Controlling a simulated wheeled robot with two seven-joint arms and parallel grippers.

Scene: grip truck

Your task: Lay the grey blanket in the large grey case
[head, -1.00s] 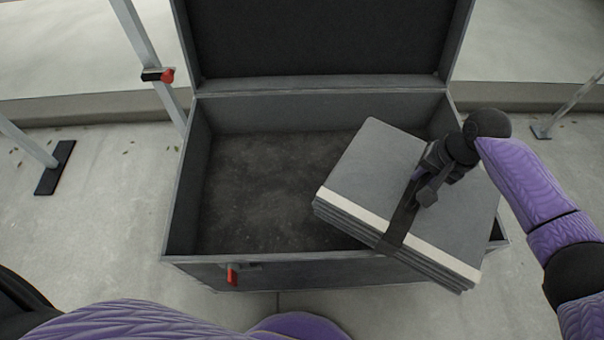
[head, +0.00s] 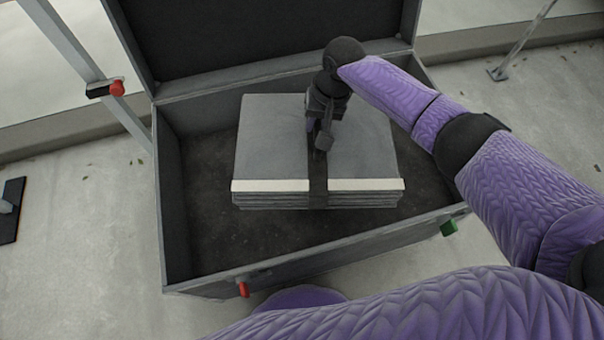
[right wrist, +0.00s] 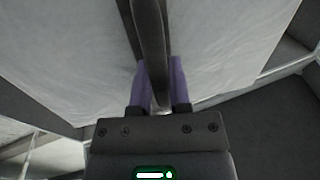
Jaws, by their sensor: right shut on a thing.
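The grey blanket (head: 270,135) is a folded stack with a pale edge stripe and a dark strap (head: 318,185) around it. It is over the open large grey case (head: 310,255), inside its rim as seen from above; its exact height over the case floor is hard to tell. My right gripper (head: 318,140) is shut on the blanket's strap. In the right wrist view the purple fingers (right wrist: 160,85) are on either side of the dark strap, with the blanket (right wrist: 225,40) beyond. My left gripper is not in view.
The case's lid (head: 270,40) stands open at the back. A red latch (head: 243,289) and a green latch (head: 449,228) are on the front wall. A metal stand with a red knob (head: 116,88) is at the left. Bare case floor (head: 220,235) shows around the blanket.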

